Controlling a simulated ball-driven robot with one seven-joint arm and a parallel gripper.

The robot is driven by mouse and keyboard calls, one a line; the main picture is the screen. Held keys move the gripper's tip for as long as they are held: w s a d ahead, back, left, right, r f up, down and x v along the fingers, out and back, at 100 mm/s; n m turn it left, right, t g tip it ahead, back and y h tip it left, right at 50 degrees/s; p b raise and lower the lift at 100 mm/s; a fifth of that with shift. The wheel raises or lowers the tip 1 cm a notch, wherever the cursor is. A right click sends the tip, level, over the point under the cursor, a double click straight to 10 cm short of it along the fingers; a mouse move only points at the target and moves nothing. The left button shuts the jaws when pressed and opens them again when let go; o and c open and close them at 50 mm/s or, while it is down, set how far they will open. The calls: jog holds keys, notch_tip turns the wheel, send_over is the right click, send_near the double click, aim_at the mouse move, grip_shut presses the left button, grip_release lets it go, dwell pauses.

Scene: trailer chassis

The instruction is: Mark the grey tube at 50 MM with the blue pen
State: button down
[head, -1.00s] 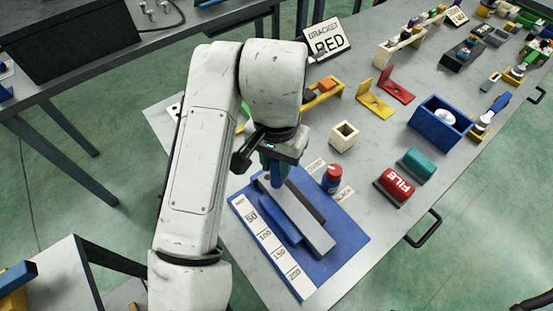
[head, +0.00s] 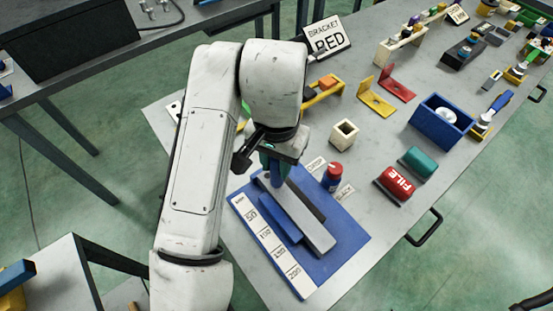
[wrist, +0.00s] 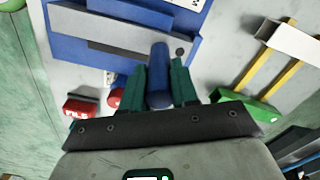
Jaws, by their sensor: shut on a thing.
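My gripper (head: 274,164) has teal fingers and is shut on the blue pen (wrist: 158,78). The pen points down at the far end of the grey tube (head: 318,236), near the 50 label of the scale (head: 265,236). In the wrist view the grey tube (wrist: 120,36) lies across the top, with the pen tip over or against it; I cannot tell whether they touch. The tube lies between a blue bar (head: 281,224) and a dark bar (head: 304,199).
The blue mat (head: 340,240) carries the bars and scale. A red and blue bottle (head: 332,177) stands beside the bars. A cream box (head: 343,134), a red FILE block (head: 395,186), a teal block (head: 419,163) and a blue bin (head: 436,122) stand to the right.

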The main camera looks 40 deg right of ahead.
jog(key=shift+r, duration=0.15)
jog(key=shift+r+p, duration=3.8)
jog(key=shift+r, duration=0.1)
jog(key=shift+f, duration=0.1)
